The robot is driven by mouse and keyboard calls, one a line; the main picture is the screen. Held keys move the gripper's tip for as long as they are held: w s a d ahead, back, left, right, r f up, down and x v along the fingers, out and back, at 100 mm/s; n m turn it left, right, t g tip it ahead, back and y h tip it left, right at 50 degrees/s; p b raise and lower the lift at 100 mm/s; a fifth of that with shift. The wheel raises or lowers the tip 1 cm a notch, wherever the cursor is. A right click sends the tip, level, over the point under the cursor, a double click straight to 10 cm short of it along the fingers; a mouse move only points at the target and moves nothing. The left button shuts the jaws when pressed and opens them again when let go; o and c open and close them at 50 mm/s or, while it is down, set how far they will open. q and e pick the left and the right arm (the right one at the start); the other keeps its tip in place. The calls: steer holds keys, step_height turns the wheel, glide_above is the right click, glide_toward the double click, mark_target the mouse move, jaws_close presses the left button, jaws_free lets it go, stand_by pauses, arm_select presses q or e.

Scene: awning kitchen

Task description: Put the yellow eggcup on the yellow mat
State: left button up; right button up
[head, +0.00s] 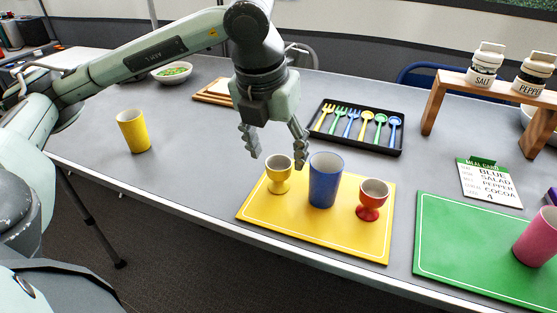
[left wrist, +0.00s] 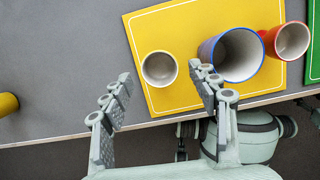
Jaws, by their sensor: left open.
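The yellow eggcup (head: 279,174) stands upright on the yellow mat (head: 262,208), near its back left part. It also shows from above in the left wrist view (left wrist: 159,69), on the mat (left wrist: 165,30). My left gripper (head: 275,150) is open and empty, above and close to the eggcup. In the left wrist view the fingers (left wrist: 162,88) are spread apart, with the eggcup just beyond the gap between their tips. The right gripper is not in view.
A blue cup (head: 325,180) and a red eggcup (head: 372,199) also stand on the yellow mat. A yellow cup (head: 133,131) stands at left. A black cutlery tray (head: 354,145) lies behind. A green mat (head: 470,245) with a pink cup (head: 537,237) is at right.

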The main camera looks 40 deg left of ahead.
arm_select(q)
steer(key=v, duration=0.8)
steer(key=shift+p, duration=0.4)
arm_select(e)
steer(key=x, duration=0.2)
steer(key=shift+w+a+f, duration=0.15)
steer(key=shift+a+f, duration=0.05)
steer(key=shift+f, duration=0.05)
arm_select(q)
steer(key=shift+w, duration=0.1)
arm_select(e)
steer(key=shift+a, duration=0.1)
arm_select(q)
steer(key=shift+f, duration=0.1)
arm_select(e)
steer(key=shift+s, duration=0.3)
